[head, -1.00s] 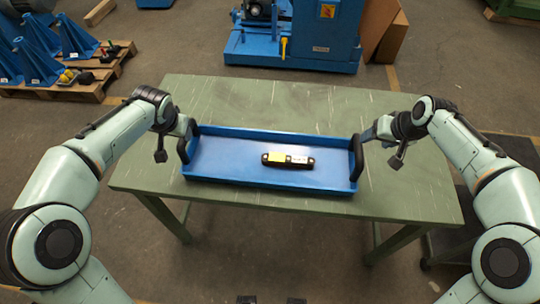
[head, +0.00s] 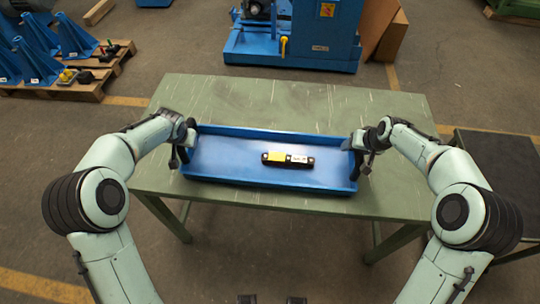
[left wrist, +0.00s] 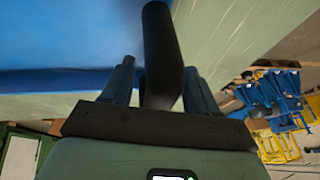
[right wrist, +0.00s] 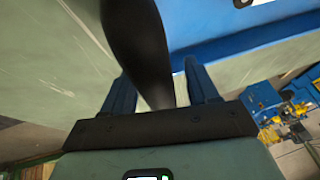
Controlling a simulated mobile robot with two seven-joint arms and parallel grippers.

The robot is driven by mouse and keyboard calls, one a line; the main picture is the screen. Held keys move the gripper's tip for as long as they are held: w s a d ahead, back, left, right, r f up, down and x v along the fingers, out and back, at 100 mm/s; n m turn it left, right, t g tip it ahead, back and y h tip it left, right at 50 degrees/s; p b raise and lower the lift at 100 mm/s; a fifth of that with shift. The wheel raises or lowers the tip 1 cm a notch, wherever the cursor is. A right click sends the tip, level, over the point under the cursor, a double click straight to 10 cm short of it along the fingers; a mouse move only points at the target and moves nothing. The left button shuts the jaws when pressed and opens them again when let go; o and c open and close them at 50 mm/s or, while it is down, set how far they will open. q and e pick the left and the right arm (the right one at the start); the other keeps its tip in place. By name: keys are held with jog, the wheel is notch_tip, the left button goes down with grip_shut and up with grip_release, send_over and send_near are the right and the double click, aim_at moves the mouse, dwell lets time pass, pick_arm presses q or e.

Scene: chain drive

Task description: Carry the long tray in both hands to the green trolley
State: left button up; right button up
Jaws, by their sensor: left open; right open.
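The long blue tray (head: 225,165) lies flat on the green table, with a dark handle at each end and a black device with a yellow label (head: 288,159) on its floor. My left gripper (head: 183,150) is open at the tray's left handle; in the left wrist view this handle (left wrist: 163,50) stands between the two fingers. My right gripper (head: 361,154) is open at the right handle; in the right wrist view this handle (right wrist: 138,45) stands between the fingers. Whether any finger touches a handle, I cannot tell. I see no clear green trolley.
The green table (head: 290,105) is bare around the tray. A dark-topped cart (head: 500,165) stands right of the table. A blue machine (head: 295,40) stands behind it, and a pallet with blue brackets (head: 75,85) at the back left. A green object (head: 515,10) is cut off at the top right.

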pick_arm(q)
grip_shut()
pick_arm(e)
grip_shut()
dwell(1.1)
